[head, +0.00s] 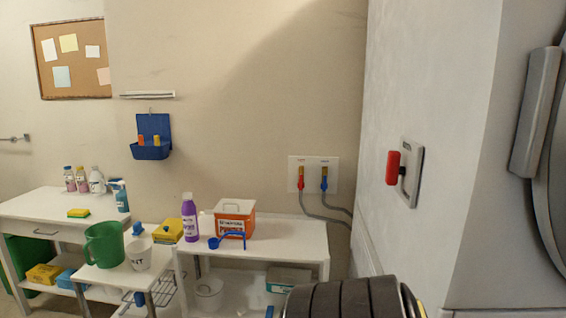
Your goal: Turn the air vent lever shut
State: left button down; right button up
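A red-handled lever (393,168) stands out from a metal plate (411,172) on the pale side wall of a large machine, right of centre. It looks like the air vent lever; its handle stands roughly upright. I see no markings by it that tell open from shut. Neither of my grippers shows in the head view. A dark ribbed part, which seems to be one of my arm links, shows at the bottom edge, below the lever and apart from it.
The pale machine (440,60) fills the right side, with a grey round door frame (540,110) at its edge. Red and blue taps with hoses sit on a wall plate (314,162). White shelves (300,232) with bottles, boxes and a green jug (104,244) stand left.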

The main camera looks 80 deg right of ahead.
aim_at(394, 169)
jog(key=z, duration=0.3)
jog(key=i, duration=0.95)
jog(key=z, duration=2.6)
